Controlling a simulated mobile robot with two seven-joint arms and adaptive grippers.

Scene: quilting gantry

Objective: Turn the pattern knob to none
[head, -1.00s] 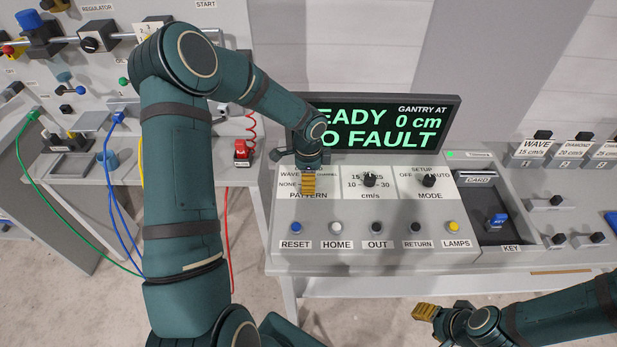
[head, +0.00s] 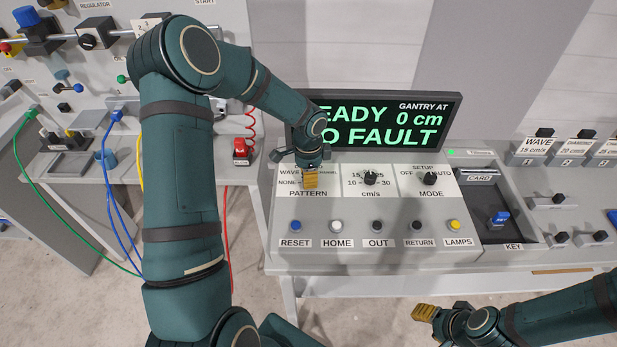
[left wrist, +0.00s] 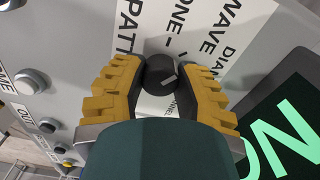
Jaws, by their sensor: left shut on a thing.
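The pattern knob (left wrist: 160,72) is a dark round knob with a white mark, in the upper middle of the left wrist view.
The speed knob (head: 370,178) and mode knob (head: 429,179) stand to the right. A row of buttons, with blue RESET (head: 295,226) leftmost, lies below. The screen (head: 385,122) behind, partly covered by my arm, shows 0 cm and FAULT. A key tray (head: 513,228) is farther right.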

